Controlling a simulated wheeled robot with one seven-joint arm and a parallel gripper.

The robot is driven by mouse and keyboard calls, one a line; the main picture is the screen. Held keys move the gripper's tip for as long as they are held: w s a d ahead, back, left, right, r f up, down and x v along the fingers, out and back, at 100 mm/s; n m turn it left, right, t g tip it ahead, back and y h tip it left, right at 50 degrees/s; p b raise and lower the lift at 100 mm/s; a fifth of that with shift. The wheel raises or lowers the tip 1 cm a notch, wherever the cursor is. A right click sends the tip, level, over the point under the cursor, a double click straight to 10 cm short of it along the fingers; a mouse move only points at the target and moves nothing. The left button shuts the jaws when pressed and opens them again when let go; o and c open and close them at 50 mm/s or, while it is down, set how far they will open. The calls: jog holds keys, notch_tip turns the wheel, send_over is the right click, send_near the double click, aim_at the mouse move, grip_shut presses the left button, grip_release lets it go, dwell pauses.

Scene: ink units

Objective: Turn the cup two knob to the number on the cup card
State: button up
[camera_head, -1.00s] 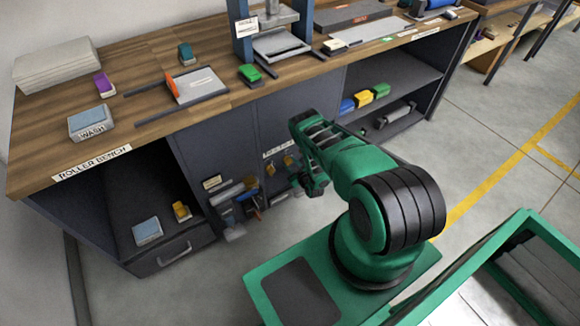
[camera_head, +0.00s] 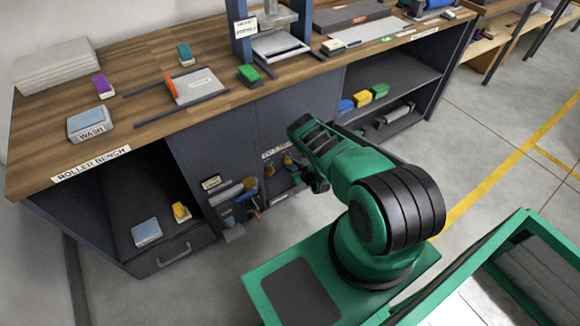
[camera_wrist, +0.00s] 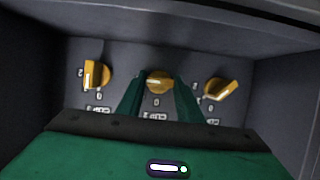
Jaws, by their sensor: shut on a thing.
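In the wrist view three yellow knobs sit in a row on a dark panel. My gripper (camera_wrist: 160,95) is shut on the middle knob (camera_wrist: 158,80), whose white pointer mark lies roughly sideways. A 0 shows below it, and the label under it is partly hidden by my gripper. In the head view my gripper (camera_head: 312,180) is low at the bench front, by the knobs. I cannot make out a cup card.
The bench top (camera_head: 150,75) overhangs the knob panel. Walls close in the knob recess on both sides. Open shelves stand left and right.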

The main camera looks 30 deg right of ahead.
jog(key=o, duration=1.1)
jog(key=shift+v, duration=5.35)
jog(key=shift+d+f, duration=0.1)
jog(key=shift+s, duration=0.1)
